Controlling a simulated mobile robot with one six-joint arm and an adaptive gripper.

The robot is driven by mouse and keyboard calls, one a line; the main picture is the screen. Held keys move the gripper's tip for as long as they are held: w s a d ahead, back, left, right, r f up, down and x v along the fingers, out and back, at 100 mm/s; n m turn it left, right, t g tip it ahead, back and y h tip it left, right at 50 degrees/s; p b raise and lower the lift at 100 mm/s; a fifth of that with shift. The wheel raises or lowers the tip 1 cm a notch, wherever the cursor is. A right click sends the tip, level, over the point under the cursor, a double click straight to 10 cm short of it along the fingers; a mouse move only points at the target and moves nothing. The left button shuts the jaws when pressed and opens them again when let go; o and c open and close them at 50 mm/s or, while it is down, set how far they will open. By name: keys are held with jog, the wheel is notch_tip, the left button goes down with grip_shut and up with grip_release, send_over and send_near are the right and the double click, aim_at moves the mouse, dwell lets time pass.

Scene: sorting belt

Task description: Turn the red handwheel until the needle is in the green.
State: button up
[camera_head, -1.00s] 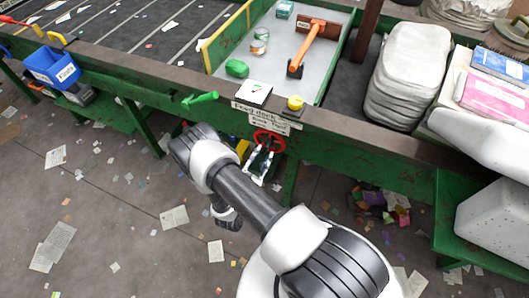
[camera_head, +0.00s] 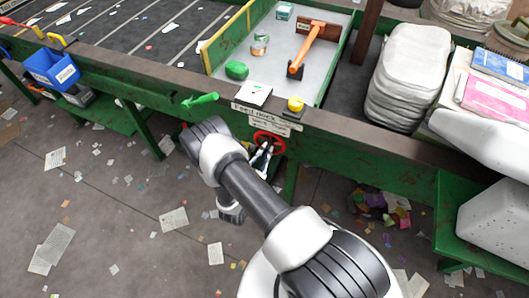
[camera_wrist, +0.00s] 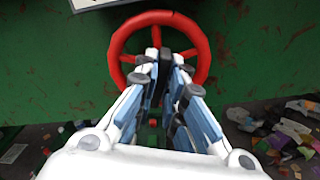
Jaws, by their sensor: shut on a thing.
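The red handwheel (camera_head: 268,134) is on the green front of the belt frame, below a lettered sign. In the wrist view the handwheel (camera_wrist: 203,60) faces me, with its rim and some spokes showing. My gripper (camera_head: 264,150) reaches it from below. In the wrist view the fingers of my gripper (camera_wrist: 165,58) are closed together at the middle of the wheel, shut on it; they hide the hub and lower part. A small white gauge plate (camera_head: 255,92) lies on the ledge above; its needle is too small to read.
Paper scraps litter the floor. A green leg stands right of the wheel.

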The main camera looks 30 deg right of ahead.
jog(key=shift+n, duration=0.4)
grip_shut()
jog(key=n+b, duration=0.2)
jog(key=n, duration=0.4)
jog(key=shift+w+n, duration=0.1)
jog(key=shift+n, duration=0.3)
jog(key=o, duration=0.7)
grip_release()
jog(key=v, duration=1.2)
